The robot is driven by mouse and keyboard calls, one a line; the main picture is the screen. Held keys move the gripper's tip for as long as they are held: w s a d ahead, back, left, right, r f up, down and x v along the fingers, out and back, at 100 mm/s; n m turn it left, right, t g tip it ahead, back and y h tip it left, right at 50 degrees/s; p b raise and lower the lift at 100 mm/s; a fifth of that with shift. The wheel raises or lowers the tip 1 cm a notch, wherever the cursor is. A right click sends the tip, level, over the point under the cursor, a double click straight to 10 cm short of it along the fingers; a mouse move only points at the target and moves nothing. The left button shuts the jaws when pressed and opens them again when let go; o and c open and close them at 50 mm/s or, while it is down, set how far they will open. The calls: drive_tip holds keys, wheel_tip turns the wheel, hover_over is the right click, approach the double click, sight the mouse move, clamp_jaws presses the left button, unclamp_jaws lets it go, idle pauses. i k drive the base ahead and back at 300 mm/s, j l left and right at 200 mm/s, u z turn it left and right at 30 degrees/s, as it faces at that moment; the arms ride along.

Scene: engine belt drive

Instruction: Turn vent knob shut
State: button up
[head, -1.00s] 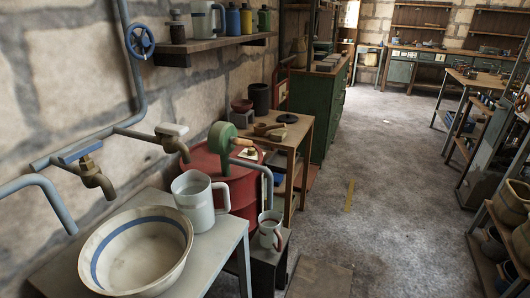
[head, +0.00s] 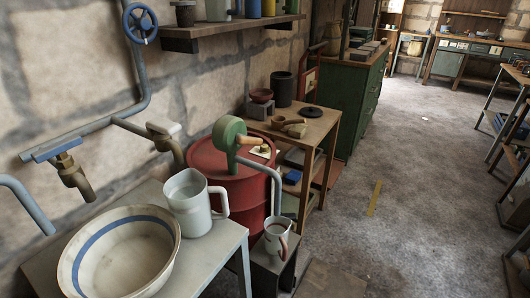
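A red drum (head: 211,163) stands against the stone wall, left of the middle in the head view. A green hand pump (head: 229,137) with a wooden handle and a grey spout pipe (head: 274,182) is mounted on it. A small brass-coloured knob (head: 263,149) sits on a pale tag at the right of the drum top, beside the pump handle. It may be the vent knob, but it is too small to tell how far it is turned. My gripper is not in view.
A grey table (head: 223,236) with a striped basin (head: 120,254) and a white jug (head: 190,201) stands in front of the drum. A small jug (head: 277,236) is under the spout. Taps and a blue handwheel (head: 140,24) are on the wall. The floor (head: 400,190) at right is clear.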

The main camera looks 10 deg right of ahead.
sight(264, 148)
drive_tip(key=i+l+u, duration=0.4)
drive_tip(key=l, duration=0.25)
drive_tip(key=i+l+u, duration=0.2)
drive_tip(key=l, duration=0.15)
drive_tip(key=l+u, duration=0.2)
drive_tip(key=l, duration=0.15)
